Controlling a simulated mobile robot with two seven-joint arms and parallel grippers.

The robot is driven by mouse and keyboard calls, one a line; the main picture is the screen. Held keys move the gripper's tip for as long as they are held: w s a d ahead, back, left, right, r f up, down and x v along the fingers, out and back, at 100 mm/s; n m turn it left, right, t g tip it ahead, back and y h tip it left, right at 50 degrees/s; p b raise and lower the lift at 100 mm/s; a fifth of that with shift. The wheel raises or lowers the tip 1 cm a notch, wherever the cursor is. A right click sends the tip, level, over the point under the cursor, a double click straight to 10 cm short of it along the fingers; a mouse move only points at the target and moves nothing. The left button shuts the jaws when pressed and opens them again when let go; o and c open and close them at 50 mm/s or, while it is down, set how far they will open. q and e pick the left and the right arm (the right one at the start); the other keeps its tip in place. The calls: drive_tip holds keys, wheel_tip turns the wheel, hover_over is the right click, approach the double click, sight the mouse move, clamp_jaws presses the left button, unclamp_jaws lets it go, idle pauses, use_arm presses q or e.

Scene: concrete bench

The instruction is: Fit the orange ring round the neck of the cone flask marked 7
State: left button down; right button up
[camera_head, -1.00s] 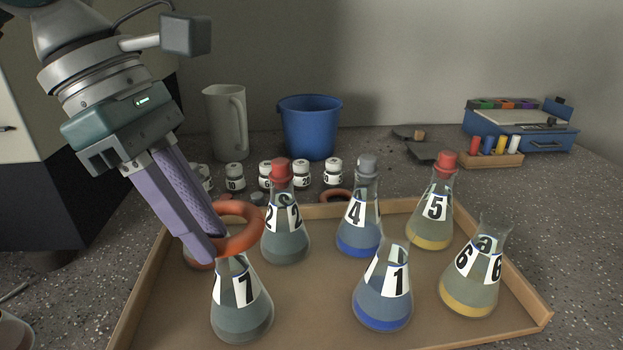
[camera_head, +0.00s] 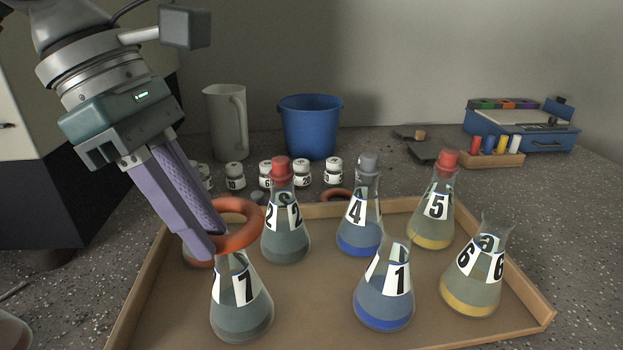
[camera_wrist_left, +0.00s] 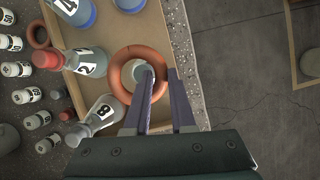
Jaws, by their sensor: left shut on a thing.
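My left gripper (camera_head: 207,245) is shut on the orange ring (camera_head: 243,239), gripping its near-left side. The ring is at the top of the cone flask marked 7 (camera_head: 242,312), which stands upright at the tray's front left with grey liquid inside. In the left wrist view, the gripper (camera_wrist_left: 160,80) holds the ring (camera_wrist_left: 118,75), and the flask's pale mouth (camera_wrist_left: 139,70) shows inside the ring's hole. I cannot tell whether the ring is just above the rim or slightly round the neck. My right gripper is not in view.
Flasks 2 (camera_head: 285,240), 4 (camera_head: 360,236), 1 (camera_head: 384,303), 5 (camera_head: 430,228) and 6 (camera_head: 470,285) share the wooden tray (camera_head: 310,332). Flask 8 (camera_wrist_left: 101,115) is close to the ring. Another orange ring (camera_wrist_left: 38,34) and small jars (camera_head: 235,177) lie behind the tray.

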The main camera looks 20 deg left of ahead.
use_arm(q)
drive_tip(key=shift+f+b, duration=0.5)
drive_tip(key=shift+f, duration=0.05)
drive_tip(key=c, duration=0.7)
unclamp_jaws()
drive_tip(key=shift+c, duration=0.2)
drive_tip(key=shift+o, duration=0.3)
drive_tip(key=shift+a, duration=0.1)
drive_tip(key=shift+f, duration=0.15)
